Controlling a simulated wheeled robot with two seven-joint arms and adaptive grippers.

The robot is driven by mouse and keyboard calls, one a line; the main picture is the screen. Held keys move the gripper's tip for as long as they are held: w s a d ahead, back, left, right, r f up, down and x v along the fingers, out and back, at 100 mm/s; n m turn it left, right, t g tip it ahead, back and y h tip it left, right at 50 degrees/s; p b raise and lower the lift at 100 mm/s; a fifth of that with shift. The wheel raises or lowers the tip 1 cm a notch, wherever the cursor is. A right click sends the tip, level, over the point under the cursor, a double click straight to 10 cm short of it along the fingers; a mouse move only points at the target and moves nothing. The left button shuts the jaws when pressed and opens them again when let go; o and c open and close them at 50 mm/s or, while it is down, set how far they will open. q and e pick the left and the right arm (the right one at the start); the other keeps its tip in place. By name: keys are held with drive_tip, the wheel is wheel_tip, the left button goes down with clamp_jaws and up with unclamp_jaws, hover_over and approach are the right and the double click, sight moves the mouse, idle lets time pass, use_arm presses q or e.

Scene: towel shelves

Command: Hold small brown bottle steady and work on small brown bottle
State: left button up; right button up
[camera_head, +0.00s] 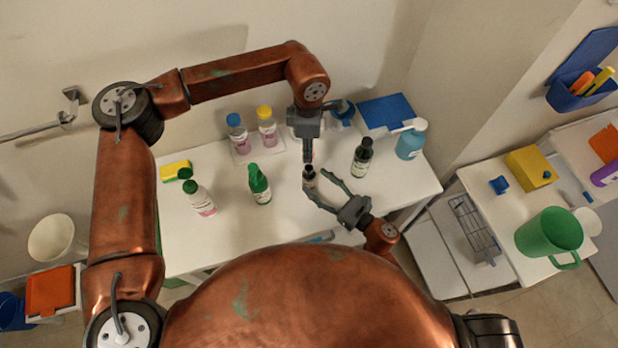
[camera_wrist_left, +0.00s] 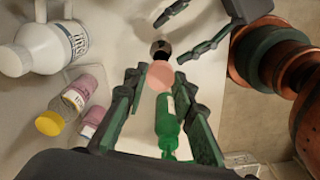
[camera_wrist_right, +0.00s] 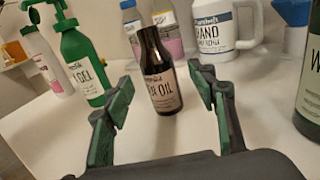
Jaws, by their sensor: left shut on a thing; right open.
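The small brown bottle (camera_wrist_right: 160,85), dark with a pale "OIL" label, stands upright in the right wrist view. It also shows in the head view (camera_head: 310,177), and its dark top is in the left wrist view (camera_wrist_left: 161,48). My right gripper (camera_head: 322,186) is open, with its fingers (camera_wrist_right: 160,100) on either side of the bottle and visible gaps. My left gripper (camera_head: 308,156) points down from above the bottle. It is shut on a round pale-pink piece (camera_wrist_left: 160,76), held apart from the bottle's top; what this piece is I cannot tell.
A green pump bottle (camera_head: 259,184) stands left of the brown bottle, and a dark green bottle (camera_head: 362,157) stands to its right. A white jug (camera_wrist_right: 222,30) and pink-labelled bottles (camera_head: 267,127) are behind. The front left of the white table (camera_head: 225,240) is clear.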

sight(314, 180)
drive_tip(key=shift+x, duration=2.25)
drive_tip(key=shift+c, duration=0.4)
clamp_jaws()
